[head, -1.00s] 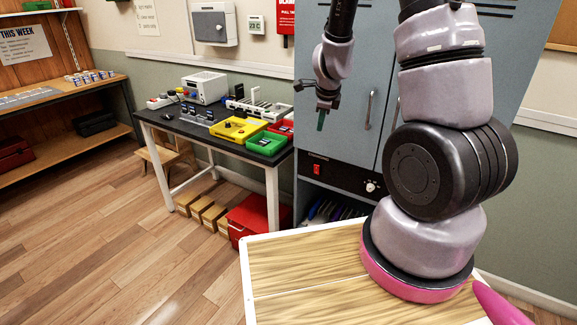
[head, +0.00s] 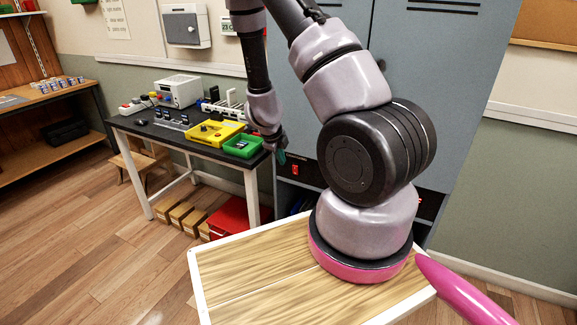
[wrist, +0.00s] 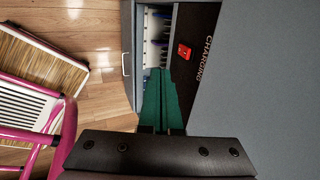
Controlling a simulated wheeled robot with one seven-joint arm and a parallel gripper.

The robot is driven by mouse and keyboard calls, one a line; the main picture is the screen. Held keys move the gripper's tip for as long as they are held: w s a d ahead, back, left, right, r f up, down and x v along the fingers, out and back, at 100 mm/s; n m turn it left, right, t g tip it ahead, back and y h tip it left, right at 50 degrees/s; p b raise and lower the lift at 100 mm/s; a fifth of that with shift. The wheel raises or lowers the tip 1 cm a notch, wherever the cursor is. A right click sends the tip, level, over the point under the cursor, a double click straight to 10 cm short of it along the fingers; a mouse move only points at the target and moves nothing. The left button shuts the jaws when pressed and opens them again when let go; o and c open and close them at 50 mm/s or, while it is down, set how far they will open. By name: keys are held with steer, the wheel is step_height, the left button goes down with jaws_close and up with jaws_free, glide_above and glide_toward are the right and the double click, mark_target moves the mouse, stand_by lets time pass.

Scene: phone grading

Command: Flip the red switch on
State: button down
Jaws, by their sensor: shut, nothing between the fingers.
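The red switch (head: 294,169) sits on the dark control panel low on the grey cabinet. In the wrist view the switch (wrist: 184,51) is a small red rocker on the panel beside the word CHARGING. Which way it is set I cannot tell. My gripper (head: 281,158) is just up and left of the switch in the head view. In the wrist view its green fingers (wrist: 163,85) are together and empty, with their tips below and left of the switch. I see no clear contact.
The grey cabinet (head: 445,95) rises behind my arm. A black table (head: 170,132) with a yellow tray (head: 215,133) and green bin (head: 243,146) stands to the left. A red box (head: 233,215) is on the floor below it. An open shelf of slots (wrist: 158,50) lies beside the panel.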

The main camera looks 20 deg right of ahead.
mark_target(295, 166)
steer(key=shift+w+d+f, duration=0.85)
steer(key=shift+d+f, duration=0.25)
steer(key=shift+f, duration=0.3)
steer(key=shift+w+d+f, duration=0.8)
steer(key=shift+d+f, duration=0.25)
steer(key=shift+f, duration=0.3)
steer(key=shift+w+d+f, duration=0.85)
steer(key=shift+d+f, duration=0.25)
steer(key=shift+f, duration=0.3)
steer(key=shift+w+d+r, duration=0.1)
steer(key=shift+w+d, duration=0.15)
steer(key=shift+d, duration=0.1)
steer(key=shift+r, duration=0.1)
steer(key=shift+r, duration=0.75)
